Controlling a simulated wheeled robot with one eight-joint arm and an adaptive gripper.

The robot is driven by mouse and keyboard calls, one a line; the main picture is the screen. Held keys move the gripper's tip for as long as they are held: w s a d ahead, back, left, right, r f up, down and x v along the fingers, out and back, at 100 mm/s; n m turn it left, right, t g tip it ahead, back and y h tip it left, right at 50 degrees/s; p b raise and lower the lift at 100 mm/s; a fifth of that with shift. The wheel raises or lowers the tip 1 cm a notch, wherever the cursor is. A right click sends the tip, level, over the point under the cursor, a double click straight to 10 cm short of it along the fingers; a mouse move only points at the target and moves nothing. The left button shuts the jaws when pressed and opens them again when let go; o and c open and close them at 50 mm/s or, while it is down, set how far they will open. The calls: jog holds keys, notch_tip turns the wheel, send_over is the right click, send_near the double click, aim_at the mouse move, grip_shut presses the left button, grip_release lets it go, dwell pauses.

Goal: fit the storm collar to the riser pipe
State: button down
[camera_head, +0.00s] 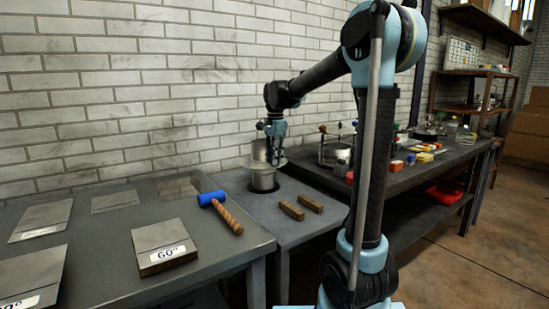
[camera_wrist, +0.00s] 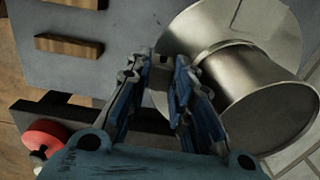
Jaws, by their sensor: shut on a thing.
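The riser pipe (camera_head: 263,182) is a short, upright metal cylinder on the grey bench by the brick wall. The storm collar (camera_head: 257,165) is a wide metal disc at the pipe's upper part, with a narrower cylinder showing above it. My gripper (camera_head: 274,160) points down at the right side of the collar and is shut on it. In the wrist view the fingertips (camera_wrist: 164,62) meet the left edge of the broad shiny disc (camera_wrist: 275,28), beside a large metal cylinder (camera_wrist: 265,98). I cannot tell whether the collar rests on the pipe or is held just above.
Two wooden blocks (camera_head: 301,208) lie right of the pipe. A blue-headed mallet (camera_head: 222,210) and a block marked 60° (camera_head: 166,246) lie on the left bench. The right bench is crowded, with pots and small coloured items. A red bin (camera_head: 443,195) sits on its lower shelf.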

jog(key=shift+f, duration=1.35)
jog(key=c, duration=1.3)
grip_release()
jog(key=shift+r, duration=0.15)
notch_tip(320, 180, up, 12)
jog(key=shift+f, duration=0.2)
